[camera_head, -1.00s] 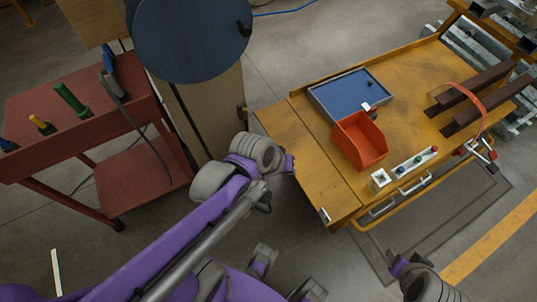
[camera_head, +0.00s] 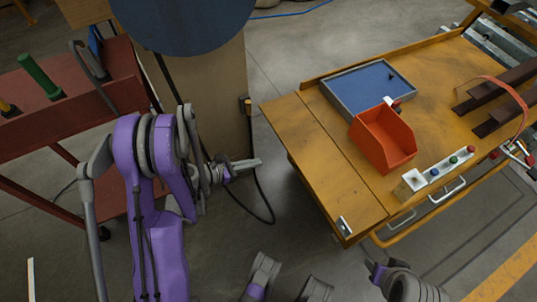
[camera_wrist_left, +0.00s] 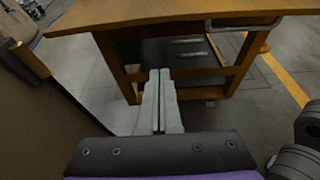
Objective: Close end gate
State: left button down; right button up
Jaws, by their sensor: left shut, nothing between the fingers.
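The end gate (camera_head: 325,165) is a yellow-brown board at the left end of the yellow workbench, set off by a seam. In the head view it lies about level with the bench top, with a small metal latch (camera_head: 344,226) at its near corner. My left gripper (camera_head: 257,162) is shut and empty, left of the gate and apart from it. In the left wrist view its fingers (camera_wrist_left: 159,74) are together, pointing toward the bench legs, below the yellow-brown board edge (camera_wrist_left: 160,16). My right gripper's fingers do not show.
The bench carries a blue tray (camera_head: 338,102), a red bin (camera_head: 382,142) and a button strip (camera_head: 450,165). A red cart (camera_head: 95,90) stands left. A brown cabinet with a round blue top (camera_head: 185,22) stands behind my left arm. Floor is clear between gripper and bench.

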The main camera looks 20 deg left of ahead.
pick_arm(q)
jog(key=w+d, duration=0.5)
jog(key=w, duration=0.2)
jog(key=shift+w+d+r, duration=0.2)
jog(key=shift+d+r, duration=0.2)
